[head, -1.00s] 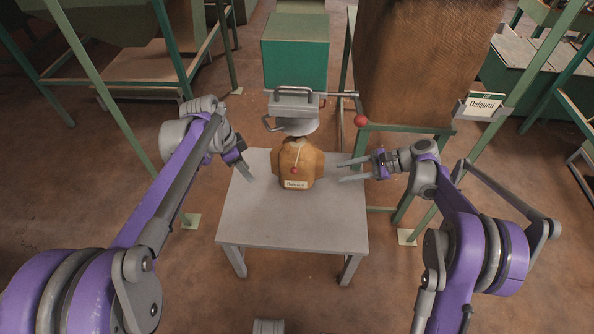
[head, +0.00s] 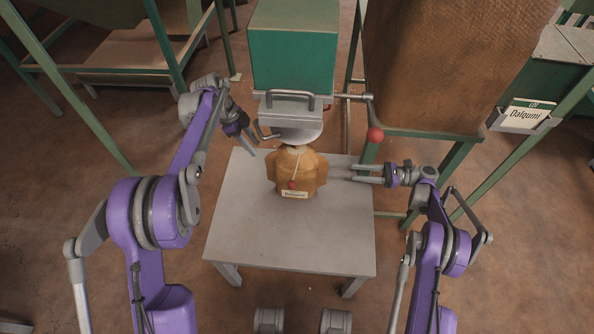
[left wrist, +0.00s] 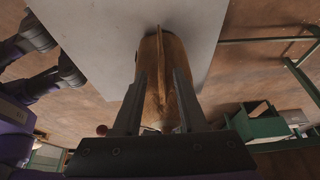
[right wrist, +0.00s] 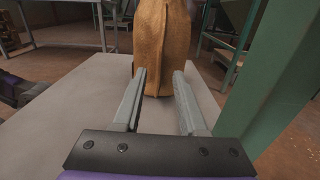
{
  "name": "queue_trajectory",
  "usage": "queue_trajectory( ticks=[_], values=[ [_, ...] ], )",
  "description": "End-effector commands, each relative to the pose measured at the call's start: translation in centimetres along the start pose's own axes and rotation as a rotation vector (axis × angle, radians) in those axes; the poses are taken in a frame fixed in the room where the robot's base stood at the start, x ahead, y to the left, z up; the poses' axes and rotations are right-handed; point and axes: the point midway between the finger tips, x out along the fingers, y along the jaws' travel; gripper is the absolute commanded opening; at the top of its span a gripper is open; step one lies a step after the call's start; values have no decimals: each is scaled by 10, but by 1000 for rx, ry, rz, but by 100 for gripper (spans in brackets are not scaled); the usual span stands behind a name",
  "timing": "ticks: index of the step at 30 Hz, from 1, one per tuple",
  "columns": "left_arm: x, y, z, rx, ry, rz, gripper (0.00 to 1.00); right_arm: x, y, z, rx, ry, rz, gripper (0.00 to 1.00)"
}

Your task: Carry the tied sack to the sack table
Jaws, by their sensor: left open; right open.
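The tied sack (head: 297,170) is brown, with a cord at its neck, a red seal and a "Dalqumi" label. It stands upright on a grey table (head: 235,225), under a metal spout. My left gripper (head: 250,146) is open at the sack's upper left. In the left wrist view the sack (left wrist: 164,60) shows beyond and between its open fingers (left wrist: 155,85). My right gripper (head: 354,173) is open to the right of the sack, pointing at it. In the right wrist view the sack (right wrist: 160,45) stands ahead of the open fingers (right wrist: 159,78). Neither gripper holds it.
A green box (head: 294,60) and the metal spout (head: 291,115) with a handle overhang the sack. A red-knobbed lever (head: 375,135) is just above my right gripper. The table's front is bare.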

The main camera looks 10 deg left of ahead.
Motion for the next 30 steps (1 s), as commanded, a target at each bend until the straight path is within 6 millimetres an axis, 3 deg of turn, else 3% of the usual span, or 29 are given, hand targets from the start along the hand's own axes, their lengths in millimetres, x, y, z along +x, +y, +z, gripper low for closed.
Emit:
queue_trajectory(
  ticks=[7,21,30],
  values=[
    [17,0,0,1,0,0,41,17,0,0,-1,0,2,41],
    [95,0,0,0,-1,0,41,95,0,0,-1,1,2,41],
    [109,0,0,-1,-1,0,41,109,0,0,-1,1,-1,41]
  ],
)
